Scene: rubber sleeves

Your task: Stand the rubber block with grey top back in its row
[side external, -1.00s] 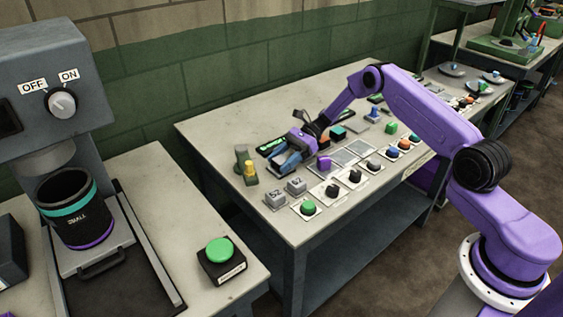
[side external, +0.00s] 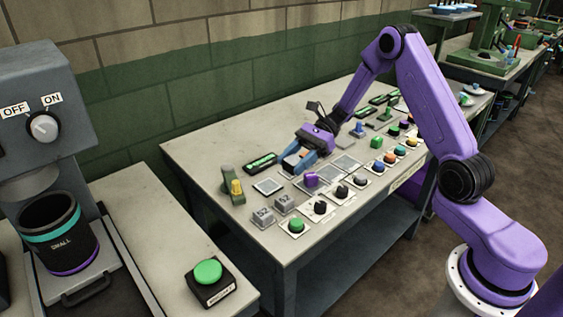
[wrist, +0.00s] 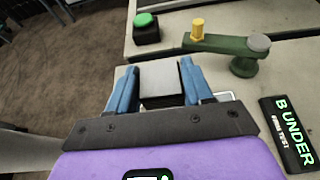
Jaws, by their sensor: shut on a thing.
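My gripper (side external: 292,163) is shut on the rubber block with grey top, above the bench's left part. In the wrist view the block (wrist: 159,76) sits between the two blue fingers of my gripper (wrist: 158,78), with a grey face showing and a darker side below. In the side view the fingers mostly hide it. A pale square plate (side external: 268,187) lies bare to the left of my gripper. A purple block (side external: 311,180) stands on a grey plate just right of and below the fingers. I cannot tell whether the held block touches anything beneath.
A front row of plates carries coloured knobs, including a green one (side external: 296,225) and a black one (side external: 320,207). Two grey numbered blocks (side external: 262,216) stand at left. A green bracket with a yellow peg (side external: 236,188) and a black sign (side external: 260,163) stand behind. Grey plates (side external: 346,163) lie right, bare.

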